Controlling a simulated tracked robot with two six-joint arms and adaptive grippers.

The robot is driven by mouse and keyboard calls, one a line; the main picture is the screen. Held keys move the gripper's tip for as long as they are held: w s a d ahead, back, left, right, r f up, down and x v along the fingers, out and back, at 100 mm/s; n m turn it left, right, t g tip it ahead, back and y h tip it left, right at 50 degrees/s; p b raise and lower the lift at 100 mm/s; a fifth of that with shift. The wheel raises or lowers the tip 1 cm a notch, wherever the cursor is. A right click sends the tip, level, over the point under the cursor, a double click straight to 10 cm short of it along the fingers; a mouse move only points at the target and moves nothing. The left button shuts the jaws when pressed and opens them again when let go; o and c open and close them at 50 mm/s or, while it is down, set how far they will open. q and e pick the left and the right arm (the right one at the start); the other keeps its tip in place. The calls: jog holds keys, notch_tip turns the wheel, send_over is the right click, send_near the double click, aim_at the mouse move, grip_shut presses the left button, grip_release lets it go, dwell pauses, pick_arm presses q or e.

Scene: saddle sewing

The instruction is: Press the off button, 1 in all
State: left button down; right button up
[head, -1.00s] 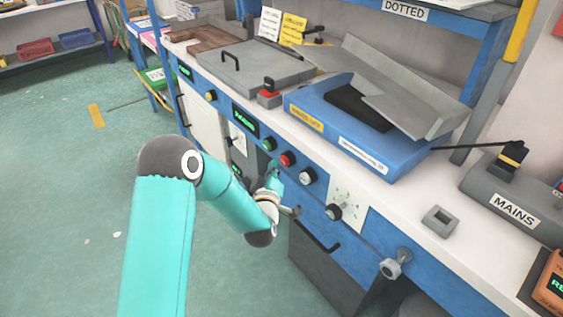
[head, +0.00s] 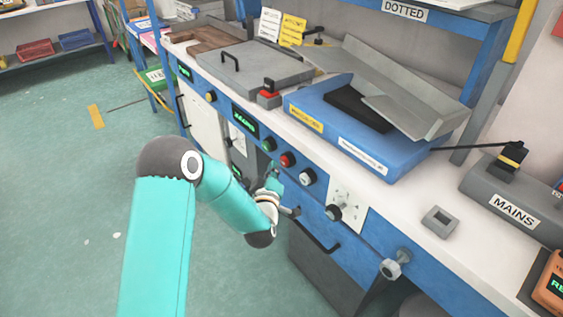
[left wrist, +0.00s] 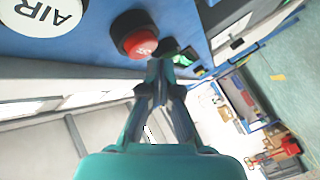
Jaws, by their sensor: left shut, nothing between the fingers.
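The off button, a red round push button in a dark collar, is on the blue front panel of the bench; it shows in the head view (head: 287,159) and large in the left wrist view (left wrist: 139,42). My left gripper (head: 271,168) is shut and empty, in front of the panel just below the red button. In the left wrist view its fingertips (left wrist: 158,66) come close to the red button's edge; I cannot tell whether they touch. My right gripper is not in view.
A black dial (head: 334,212) on a white plate and a grey knob (head: 391,268) are farther right on the panel. Green floor is free at left.

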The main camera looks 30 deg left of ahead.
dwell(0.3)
pick_arm(q)
jog(key=shift+w+d+r+b, duration=0.15)
jog(key=shift+w+b, duration=0.15)
jog(key=shift+b, duration=0.15)
jog(key=shift+w+d+b, duration=0.2)
jog(key=shift+w+b, duration=0.1)
jog(key=shift+w, duration=0.2)
dwell(0.8)
jog(key=shift+s+a+b, duration=0.35)
jog(key=shift+s+b, duration=0.2)
jog(key=shift+s, duration=0.35)
